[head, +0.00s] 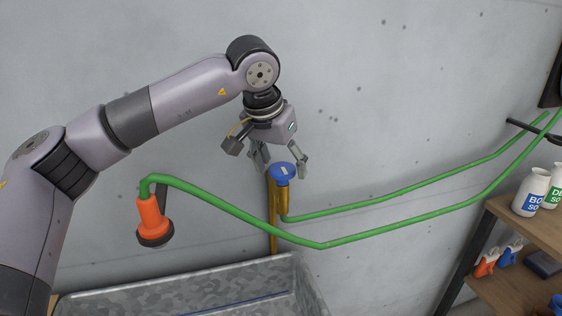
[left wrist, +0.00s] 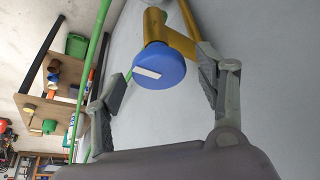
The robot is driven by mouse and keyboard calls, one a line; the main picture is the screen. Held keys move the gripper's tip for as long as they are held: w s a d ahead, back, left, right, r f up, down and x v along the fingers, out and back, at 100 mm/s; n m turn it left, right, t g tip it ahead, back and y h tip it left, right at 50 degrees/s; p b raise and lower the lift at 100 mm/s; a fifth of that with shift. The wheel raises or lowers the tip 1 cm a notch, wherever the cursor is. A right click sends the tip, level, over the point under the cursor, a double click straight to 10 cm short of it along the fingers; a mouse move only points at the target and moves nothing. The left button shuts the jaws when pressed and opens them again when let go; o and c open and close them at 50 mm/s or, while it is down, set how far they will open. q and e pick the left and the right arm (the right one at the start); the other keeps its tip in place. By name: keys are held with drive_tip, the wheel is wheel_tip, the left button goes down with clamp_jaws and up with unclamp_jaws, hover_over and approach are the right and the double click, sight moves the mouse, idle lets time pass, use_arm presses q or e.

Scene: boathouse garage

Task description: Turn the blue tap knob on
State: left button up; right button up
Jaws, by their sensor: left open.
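The blue tap knob (head: 282,173) sits on top of a brass tap and pipe (head: 273,215) against the grey wall. A white mark runs across the knob's face. My left gripper (head: 280,163) is open just above the knob, with a finger to either side of it in the head view. In the left wrist view the knob (left wrist: 159,67) lies between the two open fingers, and I see no finger clearly touching it. My right gripper is not in view.
A green hose (head: 325,243) runs from the tap along the wall. An orange nozzle (head: 151,217) hangs at left. A metal trough (head: 190,290) stands below. A wooden shelf (head: 510,240) with white bottles (head: 531,193) stands at right. Bare wall surrounds the tap.

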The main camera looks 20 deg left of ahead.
use_arm(q)
drive_tip(key=shift+c, duration=0.4)
drive_tip(key=c, duration=1)
drive_tip(key=shift+c, duration=0.2)
